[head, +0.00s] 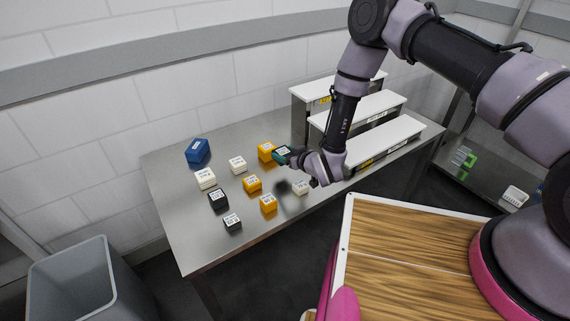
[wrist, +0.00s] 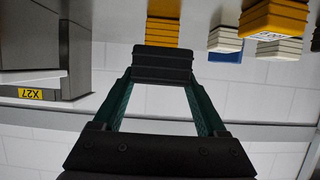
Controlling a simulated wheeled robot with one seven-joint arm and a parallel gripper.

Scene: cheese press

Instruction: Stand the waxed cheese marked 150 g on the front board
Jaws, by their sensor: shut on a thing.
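My gripper (head: 284,156) is shut on a black block (wrist: 163,65) with grooved sides, held between its teal fingers above the steel table. The block's marked top shows small and dark in the head view; I cannot read its mark. Other labelled blocks stand on the table: black (head: 218,198), black (head: 232,221), orange (head: 252,184), orange (head: 268,204), orange (head: 266,149), white (head: 205,178), white (head: 238,164) and white (head: 300,187). Their marks are too small to read. The front board (head: 392,137) is the lowest, nearest white-topped step, right of my gripper; its visible top is bare.
Two higher white-topped boards (head: 370,108) (head: 312,92) stand behind the front one. A blue block (head: 197,150) is at the table's back left. A grey bin (head: 75,285) stands on the floor at left. A side bench (head: 490,181) is at right.

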